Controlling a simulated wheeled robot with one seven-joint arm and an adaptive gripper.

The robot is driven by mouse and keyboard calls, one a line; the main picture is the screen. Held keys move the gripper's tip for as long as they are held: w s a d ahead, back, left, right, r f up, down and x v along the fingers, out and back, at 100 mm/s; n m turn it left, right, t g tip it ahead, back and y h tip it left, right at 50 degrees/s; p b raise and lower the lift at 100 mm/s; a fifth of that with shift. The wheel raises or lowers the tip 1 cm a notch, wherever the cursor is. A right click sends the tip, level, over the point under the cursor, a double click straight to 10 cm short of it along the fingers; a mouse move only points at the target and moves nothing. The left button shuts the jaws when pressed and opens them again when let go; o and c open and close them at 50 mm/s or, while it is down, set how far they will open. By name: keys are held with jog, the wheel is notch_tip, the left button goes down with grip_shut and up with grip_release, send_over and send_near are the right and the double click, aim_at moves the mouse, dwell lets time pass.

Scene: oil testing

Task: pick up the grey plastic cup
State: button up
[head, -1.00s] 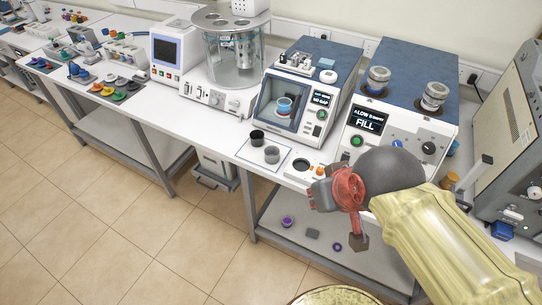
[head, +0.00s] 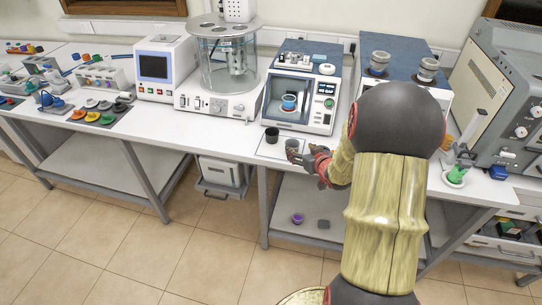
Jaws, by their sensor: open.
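The grey plastic cup (head: 292,144) stands upright on the pale mat (head: 266,151) at the front of the bench, in the head view. A darker, black cup (head: 271,135) stands just to its left on the same mat. My gripper (head: 294,156) is open and low at the front right of the grey cup, with its fingers close to the cup. The lower part of the cup is partly hidden by the gripper. I cannot tell whether the fingers touch it or are around it.
A test machine (head: 301,88) with a blue cup inside its window stands behind the cups. A larger machine (head: 400,62) with two metal containers on top is partly hidden behind my arm. A glass bath (head: 227,55) stands to the left. Bench space (head: 205,135) left of the mat is clear.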

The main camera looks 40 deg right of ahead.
aim_at(290, 142)
jog(key=shift+w+a+f, duration=0.1)
jog(key=shift+f, duration=0.25)
jog(key=shift+w+f, duration=0.2)
jog(key=shift+w, duration=0.1)
jog(key=shift+b+x, duration=0.4)
jog(key=shift+x, duration=0.5)
jog(key=x, duration=0.1)
jog(key=b+x, duration=0.1)
jog(key=x, duration=0.1)
jog(key=r+x, duration=0.1)
jog(key=x, duration=0.1)
jog(key=shift+w+b, duration=0.3)
jog(key=shift+b, duration=0.05)
jog(key=shift+c, duration=0.9)
jog(key=c, duration=0.9)
